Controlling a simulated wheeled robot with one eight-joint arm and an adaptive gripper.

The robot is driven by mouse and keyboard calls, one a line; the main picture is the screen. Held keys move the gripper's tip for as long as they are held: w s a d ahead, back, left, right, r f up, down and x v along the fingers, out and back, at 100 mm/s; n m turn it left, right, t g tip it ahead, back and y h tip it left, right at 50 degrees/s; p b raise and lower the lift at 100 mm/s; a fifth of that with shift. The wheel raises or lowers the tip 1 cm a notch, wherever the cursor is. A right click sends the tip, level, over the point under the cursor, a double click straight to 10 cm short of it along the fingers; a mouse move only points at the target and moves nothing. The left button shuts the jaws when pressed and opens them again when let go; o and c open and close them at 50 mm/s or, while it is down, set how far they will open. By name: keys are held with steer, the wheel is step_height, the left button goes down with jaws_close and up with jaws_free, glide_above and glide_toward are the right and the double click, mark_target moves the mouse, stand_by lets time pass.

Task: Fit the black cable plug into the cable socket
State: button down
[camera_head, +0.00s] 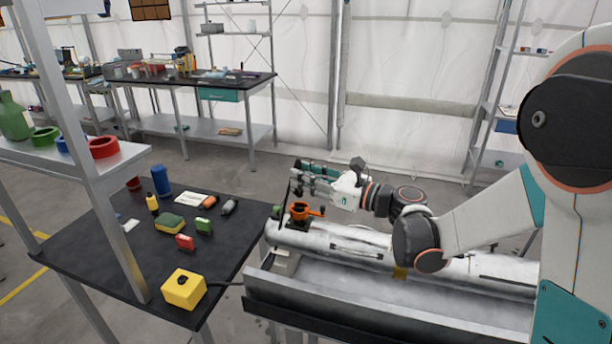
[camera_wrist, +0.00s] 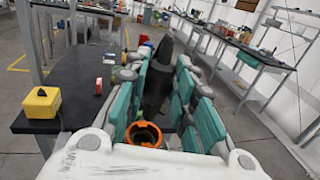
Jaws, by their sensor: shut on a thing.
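My gripper (camera_head: 300,180) is shut on the black cable plug (camera_wrist: 158,80), which shows between the teal finger pads in the wrist view. The plug is dark and tapered, and its long side points away from the wrist. In the head view the fingers mostly hide it. An orange ring-shaped fitting (camera_head: 299,211) with a side handle sits on the white pipe just below my gripper. It also shows in the wrist view (camera_wrist: 143,135), beneath the plug and apart from it. I cannot tell whether this fitting is the cable socket.
A yellow box (camera_head: 184,289) with a dark round top and a cable stands on the black table (camera_head: 130,268). Several small items lie farther back there. The white pipe (camera_head: 345,243) lies over a grey metal trough (camera_head: 385,310). A shelf post (camera_head: 105,190) rises at the left.

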mark_target(307, 210)
steer(key=shift+f+b, duration=1.15)
steer(key=shift+f, duration=0.55)
steer(key=shift+f+b, duration=1.3)
steer(key=shift+f, duration=0.1)
stand_by(0.6)
steer(key=c, duration=1.3)
jaws_free()
steer(key=v, duration=1.2)
